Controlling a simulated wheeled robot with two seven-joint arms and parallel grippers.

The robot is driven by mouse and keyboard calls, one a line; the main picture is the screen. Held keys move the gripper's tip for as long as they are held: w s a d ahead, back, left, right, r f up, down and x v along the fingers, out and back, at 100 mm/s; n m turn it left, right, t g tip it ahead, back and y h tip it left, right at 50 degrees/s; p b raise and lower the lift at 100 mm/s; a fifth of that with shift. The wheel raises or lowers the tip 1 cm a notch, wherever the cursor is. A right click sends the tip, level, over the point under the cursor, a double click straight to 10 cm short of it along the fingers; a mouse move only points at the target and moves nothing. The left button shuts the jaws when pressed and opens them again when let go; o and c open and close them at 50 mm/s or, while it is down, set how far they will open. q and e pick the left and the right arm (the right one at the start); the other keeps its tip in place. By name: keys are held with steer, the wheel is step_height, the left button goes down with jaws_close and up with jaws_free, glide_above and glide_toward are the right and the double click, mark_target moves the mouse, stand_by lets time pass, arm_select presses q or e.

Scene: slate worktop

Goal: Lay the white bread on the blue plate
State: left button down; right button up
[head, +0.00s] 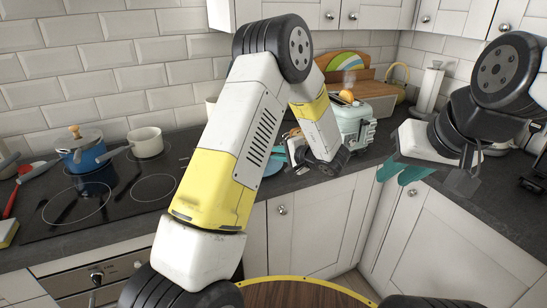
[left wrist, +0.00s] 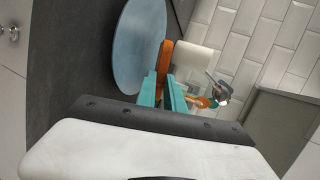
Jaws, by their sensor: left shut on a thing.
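In the left wrist view, my left gripper (left wrist: 162,80) is shut on the white bread (left wrist: 165,57), which shows edge-on as a brown-orange crust strip. The blue plate (left wrist: 140,45) lies on the dark worktop just beside the bread; I cannot tell whether they touch. In the head view, the left gripper (head: 286,150) is low over the worktop, partly hidden by my own arm. Only a sliver of the plate (head: 272,166) shows there, behind the arm. My right gripper (head: 398,174) is open and empty at the counter's front edge, right of the plate.
A pale green toaster (head: 355,124) stands right of my left gripper. A wooden board (head: 370,88) is behind it. At left, the hob (head: 110,195) carries a blue pot (head: 84,152) and a white saucepan (head: 146,142). A white cylindrical thing (left wrist: 195,58) stands beyond the bread.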

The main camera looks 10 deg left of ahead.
arm_select(q)
steer(key=shift+f, duration=0.5)
steer(key=c, duration=1.6)
jaws_free()
steer(key=shift+v, duration=4.05)
